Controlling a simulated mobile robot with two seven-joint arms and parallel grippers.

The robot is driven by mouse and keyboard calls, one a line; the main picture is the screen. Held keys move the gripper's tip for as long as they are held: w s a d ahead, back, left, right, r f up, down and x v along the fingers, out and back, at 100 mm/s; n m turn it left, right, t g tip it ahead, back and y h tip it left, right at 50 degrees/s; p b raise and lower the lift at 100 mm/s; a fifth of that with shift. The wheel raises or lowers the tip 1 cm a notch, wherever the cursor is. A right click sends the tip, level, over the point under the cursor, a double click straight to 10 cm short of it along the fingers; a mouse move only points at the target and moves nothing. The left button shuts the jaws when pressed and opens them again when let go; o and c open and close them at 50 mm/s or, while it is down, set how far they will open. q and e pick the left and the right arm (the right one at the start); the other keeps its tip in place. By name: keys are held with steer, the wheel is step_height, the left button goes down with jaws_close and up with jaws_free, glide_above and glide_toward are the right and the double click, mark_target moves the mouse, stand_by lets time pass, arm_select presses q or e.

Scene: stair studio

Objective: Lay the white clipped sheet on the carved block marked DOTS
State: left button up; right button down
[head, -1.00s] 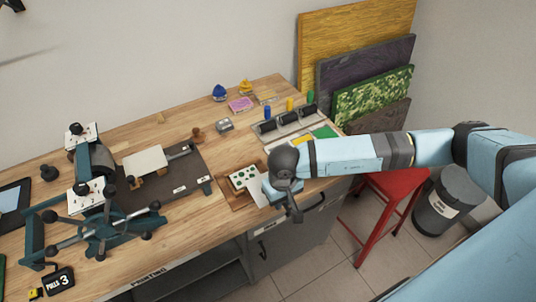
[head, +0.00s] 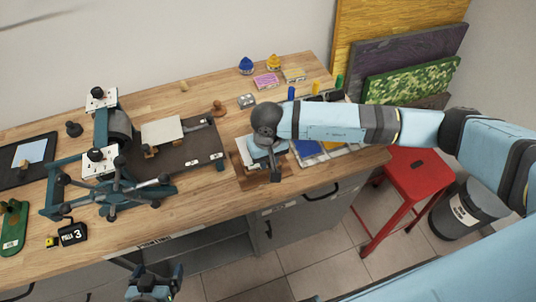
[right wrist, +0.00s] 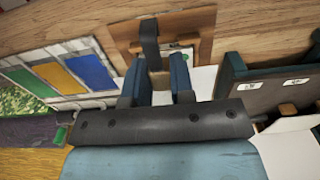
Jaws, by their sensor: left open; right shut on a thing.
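The white clipped sheet (head: 246,148) is in my right gripper (head: 275,173), which is shut and hangs over the brown wooden board (head: 250,182) near the table's front edge. In the right wrist view the sheet (right wrist: 204,80) shows between and beside the fingers. The carved block with dark green dots (right wrist: 180,52) shows only in part there; in the head view the sheet and my gripper hide it. I cannot tell whether the sheet touches it. The DOTS marking is not readable. My left gripper (head: 157,275) is open and empty, low in front of the table.
A press (head: 110,150) with a dark bed (head: 195,155) stands left of the board, a pale sheet (head: 162,130) on it. An ink tray (head: 308,150) is on the right. A red stool (head: 415,175) and grey bin (head: 462,208) stand on the floor.

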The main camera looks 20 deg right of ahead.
steer(key=shift+f+b, duration=0.5)
steer(key=shift+f, duration=1.3)
steer(key=shift+f+b, duration=0.65)
steer(key=shift+f, duration=0.95)
steer(key=shift+f+b, duration=0.1)
steer(key=shift+b, duration=0.3)
steer(key=shift+b, duration=0.35)
steer(key=shift+f+b, duration=0.1)
steer(key=shift+b, duration=0.8)
steer(key=c, duration=0.9)
jaws_free()
